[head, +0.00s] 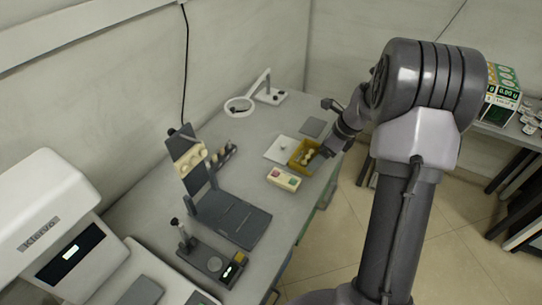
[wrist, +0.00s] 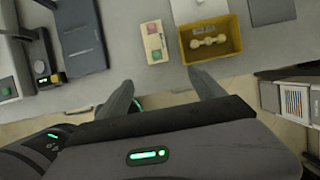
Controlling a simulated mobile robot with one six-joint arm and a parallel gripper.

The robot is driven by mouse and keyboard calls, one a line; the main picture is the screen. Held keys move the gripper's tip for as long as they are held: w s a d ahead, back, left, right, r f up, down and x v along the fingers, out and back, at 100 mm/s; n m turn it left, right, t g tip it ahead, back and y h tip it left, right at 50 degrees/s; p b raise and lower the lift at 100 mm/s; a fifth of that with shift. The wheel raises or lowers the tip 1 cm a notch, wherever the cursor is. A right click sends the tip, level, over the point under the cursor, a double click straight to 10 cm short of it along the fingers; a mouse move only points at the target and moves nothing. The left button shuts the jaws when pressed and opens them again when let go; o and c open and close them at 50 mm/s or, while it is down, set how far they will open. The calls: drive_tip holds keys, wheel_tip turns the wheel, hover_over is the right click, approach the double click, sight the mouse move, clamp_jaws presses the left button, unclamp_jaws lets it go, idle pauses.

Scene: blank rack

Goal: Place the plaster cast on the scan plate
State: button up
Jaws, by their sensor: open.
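A cream, knobbly, dumbbell-shaped piece, apparently the plaster cast (head: 306,157), lies in a yellow tray (head: 292,163). The wrist view shows the cast (wrist: 208,41) whole inside the tray (wrist: 231,51). My gripper (wrist: 165,92) is open, with nothing between its fingers. It is near the bench's front edge, with the tray ahead of its right finger. In the head view my arm partly hides the gripper. Which surface is the scan plate is unclear; a small round grey disc (head: 215,264) sits on a dark device with a lit display, at the front left.
A button box (head: 284,180) with red and green buttons stands beside the tray. A white plate (head: 281,150) and grey pad (head: 313,127) lie behind. A dark stand (head: 232,217) with an upright panel occupies mid-bench. A white machine (head: 50,225) is far left; a ring lamp (head: 239,106) stands at the back.

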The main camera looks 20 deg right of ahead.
drive_tip(key=b, duration=0.5)
approach(295, 179)
drive_tip(key=x, duration=0.5)
drive_tip(key=shift+s+d, duration=0.15)
drive_tip(key=shift+d, duration=0.15)
drive_tip(key=b+x, duration=0.1)
drive_tip(key=x, duration=0.3)
drive_tip(key=b+x, duration=0.1)
drive_tip(key=x, duration=0.1)
drive_tip(key=shift+a+b, duration=0.3)
drive_tip(key=shift+r, duration=0.15)
clamp_jaws()
